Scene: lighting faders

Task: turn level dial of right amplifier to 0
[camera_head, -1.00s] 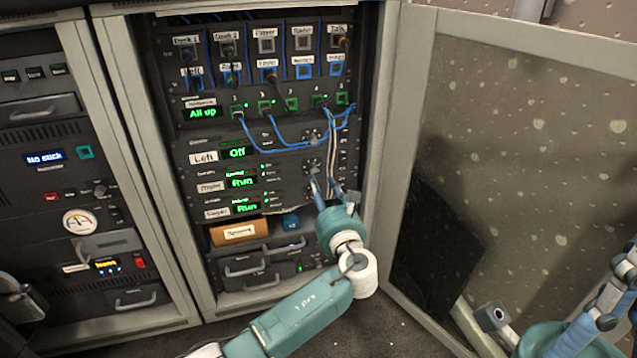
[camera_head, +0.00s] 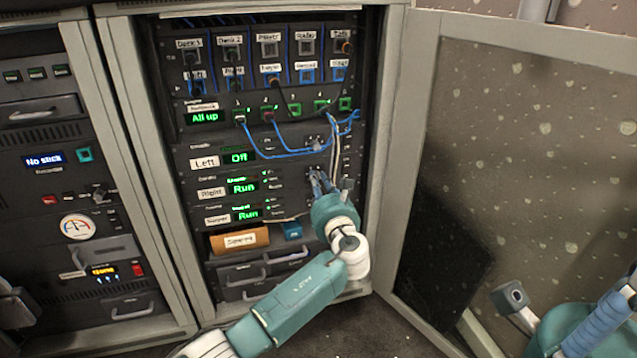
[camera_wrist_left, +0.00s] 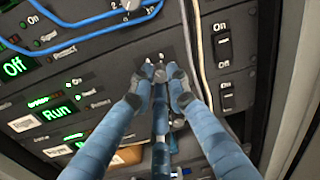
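The right amplifier (camera_head: 258,182), labelled "Right", shows "Run" in green in the middle of the open rack. Its level dial (camera_wrist_left: 159,72) shows in the left wrist view as a small grey knob between my fingertips. The dial's pointer and scale are too small and covered to read. My left gripper (camera_head: 318,180) is at the amplifier's front; it also shows in the left wrist view (camera_wrist_left: 160,80). Its blue fingers converge close around the dial, and I cannot tell if they press on it.
Blue patch cables (camera_head: 290,153) hang just above my left gripper, and pale cables (camera_head: 336,140) run down close to its right. Rocker switches (camera_wrist_left: 224,50) sit right of the dial. The open cabinet door (camera_head: 520,150) stands to the right.

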